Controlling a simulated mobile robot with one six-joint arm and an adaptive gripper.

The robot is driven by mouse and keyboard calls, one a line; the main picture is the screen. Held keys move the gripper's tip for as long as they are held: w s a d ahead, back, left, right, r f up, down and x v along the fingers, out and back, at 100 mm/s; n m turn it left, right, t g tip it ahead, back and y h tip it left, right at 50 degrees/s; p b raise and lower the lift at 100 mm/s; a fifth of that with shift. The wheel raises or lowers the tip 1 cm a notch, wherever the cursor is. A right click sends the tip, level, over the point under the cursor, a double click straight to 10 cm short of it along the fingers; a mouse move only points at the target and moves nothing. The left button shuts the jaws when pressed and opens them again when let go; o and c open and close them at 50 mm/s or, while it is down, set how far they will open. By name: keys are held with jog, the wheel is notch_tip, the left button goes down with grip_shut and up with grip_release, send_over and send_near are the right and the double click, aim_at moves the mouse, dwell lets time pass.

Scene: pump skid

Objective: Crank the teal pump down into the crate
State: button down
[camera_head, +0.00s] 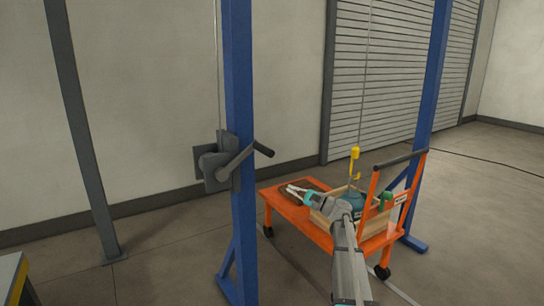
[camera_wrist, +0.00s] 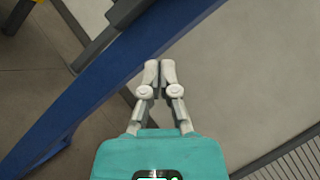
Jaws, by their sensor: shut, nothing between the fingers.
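The dark winch (camera_head: 212,165) is mounted on the near blue post. Its crank (camera_head: 240,160) reaches up and right to a black handle (camera_head: 264,149). The teal pump (camera_head: 353,197) hangs under a yellow hook (camera_head: 354,154) on a thin cable. It shows inside the outline of the wooden crate (camera_head: 378,222); my arm partly covers both, and I cannot tell whether the pump touches the crate floor. My gripper (camera_head: 291,188) is shut and empty, below and right of the handle, apart from it. In the wrist view its fingertips (camera_wrist: 160,68) meet beside the blue post.
The orange cart (camera_head: 282,207) carries the crate and has a raised push bar at its right. The near blue post (camera_head: 241,80) and far blue post (camera_head: 430,90) frame the hoist. A yellow-edged bench (camera_head: 17,275) stands at the lower left. Floor between bench and post is clear.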

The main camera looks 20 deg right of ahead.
aim_at(273, 156)
jog(key=r, duration=0.1)
jog(key=s+d+r+t+y, duration=0.1)
jog(key=r, duration=0.1)
jog(key=d+r+t, duration=0.1)
jog(key=shift+s+d+r+m+y, duration=0.2)
jog(key=shift+s+r+m+y, duration=0.1)
jog(key=shift+m+y, duration=0.1)
jog(key=shift+w, duration=0.15)
jog(key=shift+s+a+r+p+x, duration=0.15)
jog(key=shift+s+r+p+x, duration=0.2)
jog(key=shift+p+x, duration=1.45)
jog(key=shift+s+a+r+p+x, duration=0.3)
jog(key=shift+p+x, duration=0.65)
jog(key=shift+x, duration=1.5)
jog(key=shift+s+a+r+p+x, duration=0.1)
jog(key=shift+s+p+x, duration=0.4)
jog(key=shift+p+x, duration=1.3)
jog(key=shift+w+a+r+b, duration=0.15)
jog(key=shift+w+b, duration=0.05)
jog(key=shift+b, duration=0.2)
jog(key=shift+r, duration=0.1)
